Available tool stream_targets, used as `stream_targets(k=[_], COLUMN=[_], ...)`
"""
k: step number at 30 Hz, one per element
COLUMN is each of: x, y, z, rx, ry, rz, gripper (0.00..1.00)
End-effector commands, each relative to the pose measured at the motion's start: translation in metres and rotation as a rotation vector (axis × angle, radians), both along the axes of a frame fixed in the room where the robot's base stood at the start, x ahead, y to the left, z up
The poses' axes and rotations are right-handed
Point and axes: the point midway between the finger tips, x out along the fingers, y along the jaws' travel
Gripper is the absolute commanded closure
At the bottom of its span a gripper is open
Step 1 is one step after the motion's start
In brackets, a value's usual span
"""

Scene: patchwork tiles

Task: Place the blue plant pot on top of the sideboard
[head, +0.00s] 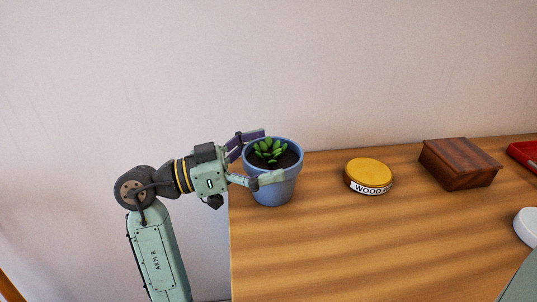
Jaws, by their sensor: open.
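The blue plant pot (272,192) holds dark soil and a green succulent. It is upright at the left end of the wooden sideboard (330,250), near the back edge, and appears to rest on its top. My gripper (263,157) comes in from the left with its fingers open on either side of the pot. One finger is at the far side by the rim, the other crosses the near side of the rim. Whether the fingers touch the pot cannot be told. The pot's base is in view at the front; its far side is hidden.
A yellow-lidded round tin (368,175) stands right of the pot. A dark wooden box (459,163) is farther right, with a red object (525,154) and a white round object (527,226) at the right edge. The sideboard's front left area is clear. A plain wall is behind.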

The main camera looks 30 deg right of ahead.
Motion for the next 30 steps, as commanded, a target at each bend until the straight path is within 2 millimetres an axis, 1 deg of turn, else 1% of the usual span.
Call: stream_targets(k=[4, 7, 8, 11, 18, 21, 25, 30], x=[0.000, 0.000, 0.002, 0.008, 0.025, 0.032, 0.037, 0.040], y=[0.000, 0.000, 0.004, 0.019, 0.069, 0.087, 0.103, 0.112], z=[0.001, 0.006, 0.002, -0.002, -0.008, -0.010, -0.011, -0.011], rx=[0.000, 0.000, 0.000, -0.001, -0.001, -0.001, 0.000, -0.001], ry=[0.000, 0.000, 0.000, 0.001, 0.000, 0.001, 0.000, 0.000], rz=[0.000, 0.000, 0.002, 0.005, 0.004, 0.003, 0.002, 0.000], gripper=[0.00, 0.00, 0.00, 0.00, 0.00, 0.00, 0.00, 0.00])
